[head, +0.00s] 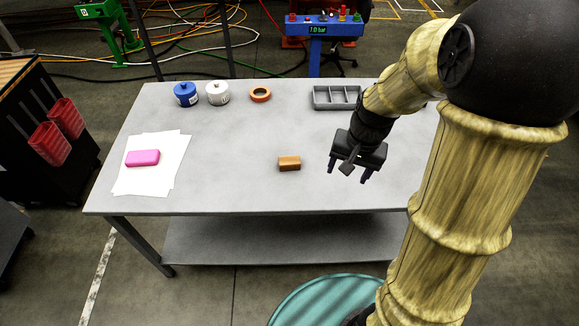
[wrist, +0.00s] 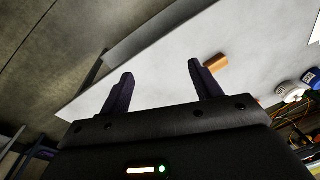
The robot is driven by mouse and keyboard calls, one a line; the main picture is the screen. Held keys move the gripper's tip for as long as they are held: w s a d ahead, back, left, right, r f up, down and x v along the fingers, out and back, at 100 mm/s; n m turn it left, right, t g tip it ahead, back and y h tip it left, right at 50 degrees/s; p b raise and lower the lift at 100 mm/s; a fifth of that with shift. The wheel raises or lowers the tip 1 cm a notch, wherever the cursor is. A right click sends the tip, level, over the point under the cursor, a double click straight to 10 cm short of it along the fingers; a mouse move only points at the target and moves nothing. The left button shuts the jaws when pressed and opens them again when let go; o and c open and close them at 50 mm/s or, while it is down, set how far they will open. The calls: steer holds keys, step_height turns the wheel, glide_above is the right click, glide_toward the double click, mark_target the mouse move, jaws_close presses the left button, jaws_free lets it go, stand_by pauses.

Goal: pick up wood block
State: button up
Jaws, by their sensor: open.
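The wood block (head: 289,163) is a small orange-brown block lying on the grey table (head: 225,140), a little right of the table's middle. My gripper (head: 349,176) is open and empty, to the right of the block and apart from it. In the wrist view my gripper's two dark fingers (wrist: 158,85) are spread, with nothing between them. The block also shows there (wrist: 217,61), just beyond the right finger and partly hidden by it.
A pink block (head: 143,157) lies on white paper sheets (head: 160,183) at the left. A blue jar (head: 186,94), a white jar (head: 217,92), an orange tape roll (head: 260,94) and a grey divided tray (head: 336,97) stand along the back. The table around the wood block is clear.

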steer(key=w+f+m+y+b, duration=0.3)
steer(key=w+f+m+y, duration=0.1)
steer(key=w, duration=0.4)
steer(key=w+d+f+m+g+y+b, duration=0.1)
steer(key=w+f+m+y+b, duration=0.3)
steer(key=w+f, duration=0.3)
steer(key=w+f+m+g+y+b, duration=0.1)
steer(key=w+f+m+y+b, duration=0.2)
steer(key=w+f, duration=0.3)
steer(key=shift+w+d+m+y+b, duration=0.2)
steer(key=shift+w+m, duration=0.25)
steer(key=shift+w, duration=0.5)
steer(key=shift+w+d+m+y+b, duration=0.15)
steer(key=shift+w+m, duration=0.3)
steer(key=shift+w, duration=0.45)
steer(key=shift+w+d+y, duration=0.2)
steer(key=shift+d+y, duration=0.1)
steer(key=shift+y, duration=0.15)
steer(key=shift+a, duration=0.15)
steer(key=p, duration=0.1)
glide_toward(290, 158)
steer(key=x, duration=0.5)
steer(key=shift+w+a+f, duration=0.1)
steer(key=shift+a, duration=0.1)
steer(key=shift+a, duration=0.1)
